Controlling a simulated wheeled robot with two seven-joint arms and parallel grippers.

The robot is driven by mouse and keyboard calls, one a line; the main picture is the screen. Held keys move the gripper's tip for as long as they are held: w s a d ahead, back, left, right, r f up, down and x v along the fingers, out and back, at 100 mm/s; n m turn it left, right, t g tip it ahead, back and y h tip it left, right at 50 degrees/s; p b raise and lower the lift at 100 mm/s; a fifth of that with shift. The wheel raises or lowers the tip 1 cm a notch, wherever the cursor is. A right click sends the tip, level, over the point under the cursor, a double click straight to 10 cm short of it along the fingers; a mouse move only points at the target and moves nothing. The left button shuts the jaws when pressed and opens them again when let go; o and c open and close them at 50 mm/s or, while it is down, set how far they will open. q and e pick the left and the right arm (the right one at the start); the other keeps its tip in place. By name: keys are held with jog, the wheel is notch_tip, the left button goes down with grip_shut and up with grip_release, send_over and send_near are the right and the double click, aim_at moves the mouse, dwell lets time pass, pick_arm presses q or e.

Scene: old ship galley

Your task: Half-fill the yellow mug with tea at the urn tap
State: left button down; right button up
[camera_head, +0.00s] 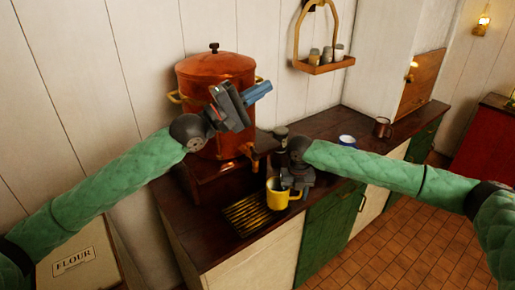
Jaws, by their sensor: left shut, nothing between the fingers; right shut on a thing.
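The copper urn (215,82) stands on a dark wooden stand at the back left of the counter. Its tap (251,153) sticks out low on its front right side. The yellow mug (277,200) is upright below the tap and slightly to its right, at the right end of the slatted drip tray (245,216). My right gripper (293,190) is shut on the mug at its right side, partly hiding it. I cannot tell the level inside the mug. My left gripper (259,92) is shut and empty, in front of the urn and above the tap.
A white and blue mug (346,140) and a brown mug (382,128) stand farther right on the dark counter (325,121). A hanging shelf (325,67) with small jars is on the wall. A flour bin (75,262) stands at the lower left.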

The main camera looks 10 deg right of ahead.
pick_arm(q)
jog(key=w+d+r+m+y, duration=0.2)
jog(key=w+d+r, duration=0.1)
jog(key=w, duration=0.1)
jog(key=m+g+y, duration=0.6)
jog(key=m+y, duration=0.5)
jog(key=m, duration=0.7)
send_over(253, 150)
jog(key=s+a, duration=0.1)
jog(key=a, duration=0.1)
notch_tip(253, 150, down, 14)
jog(key=s+x, duration=0.1)
jog(key=x, duration=0.9)
jog(key=a, duration=0.3)
jog(key=shift+w+a+f, duration=0.1)
jog(key=shift+a+f, duration=0.15)
jog(key=shift+a, duration=0.05)
jog(key=shift+d, duration=0.15)
